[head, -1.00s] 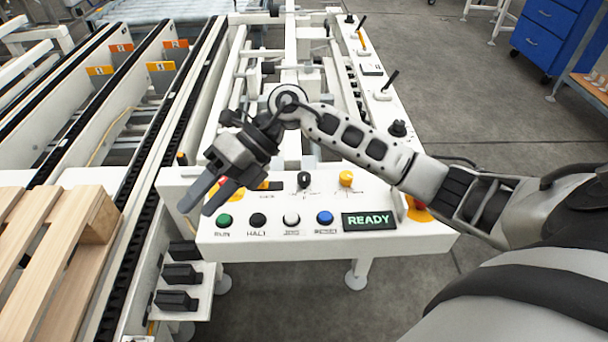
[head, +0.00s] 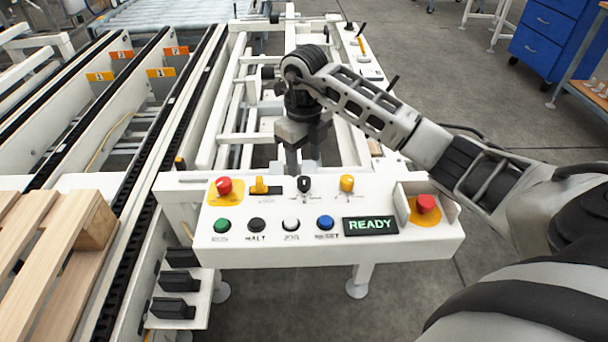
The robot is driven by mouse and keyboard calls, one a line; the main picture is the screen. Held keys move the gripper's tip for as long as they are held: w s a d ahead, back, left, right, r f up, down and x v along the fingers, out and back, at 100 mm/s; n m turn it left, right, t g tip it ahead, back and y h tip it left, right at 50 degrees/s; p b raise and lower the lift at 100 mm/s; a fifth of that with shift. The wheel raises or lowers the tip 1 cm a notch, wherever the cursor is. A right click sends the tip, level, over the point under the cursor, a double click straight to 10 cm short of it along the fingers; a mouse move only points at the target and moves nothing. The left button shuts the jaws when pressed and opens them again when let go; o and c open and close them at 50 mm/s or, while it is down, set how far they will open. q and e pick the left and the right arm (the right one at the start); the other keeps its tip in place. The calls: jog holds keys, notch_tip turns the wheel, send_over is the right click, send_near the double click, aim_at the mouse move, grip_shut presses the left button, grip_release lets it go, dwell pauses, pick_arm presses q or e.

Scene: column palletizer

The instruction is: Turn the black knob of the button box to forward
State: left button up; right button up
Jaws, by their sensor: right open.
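The white button box (head: 270,249) stands in the middle of the head view. Its black knob (head: 304,184) is in the back row, between a yellow switch (head: 260,186) and a yellow knob (head: 347,183). The knob's exact setting is too small to read. My right gripper (head: 291,170) points down just behind and slightly left of the black knob, apart from it as far as I can tell. The finger gap is hard to see from this angle, but it is open and nothing shows in it. My left gripper is out of view.
Red stop buttons sit at the panel's left (head: 224,187) and right (head: 426,204). Green (head: 222,225), black, white and blue (head: 325,222) buttons line the front beside a READY display (head: 370,225). A wooden pallet (head: 50,250) lies at left. A blue cabinet (head: 550,40) stands back right.

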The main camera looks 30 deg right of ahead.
aim_at(304, 180)
jog(key=shift+f, duration=2.7)
jog(key=c, duration=1)
